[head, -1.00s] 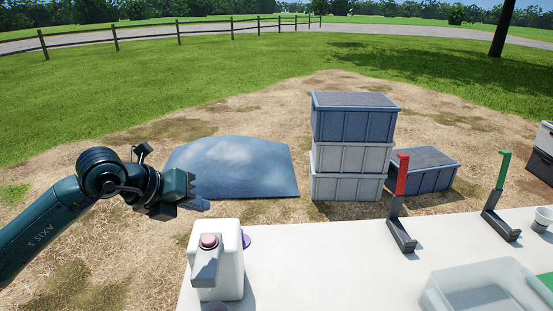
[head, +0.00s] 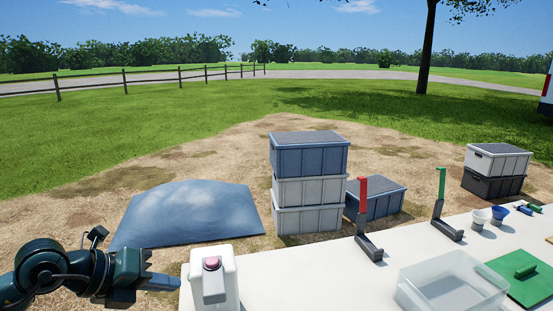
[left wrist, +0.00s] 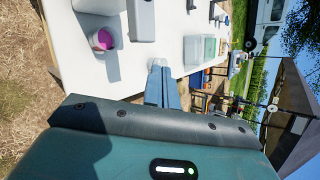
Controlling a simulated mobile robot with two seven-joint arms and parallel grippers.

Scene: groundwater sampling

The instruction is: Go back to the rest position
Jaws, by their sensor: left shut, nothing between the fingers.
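My left gripper (head: 162,283) is at the lower left of the head view, just left of the white jug and beside the table's left end. Its fingers are together and hold nothing. The fingers also show in the left wrist view (left wrist: 160,82), pointing along the white table. The white jug (head: 228,275) with a pink cap stands upright on the left end of the white table (head: 320,275). My right gripper is in neither view.
A red-topped stand (head: 363,215), a green-topped stand (head: 440,205), a clear bin (head: 450,285) and a green board with a handle (head: 520,275) are on the table. Stacked crates (head: 309,190) and a blue tarp (head: 190,213) lie beyond it. In the left wrist view, a cup with purple inside (left wrist: 103,40) stands near the table edge.

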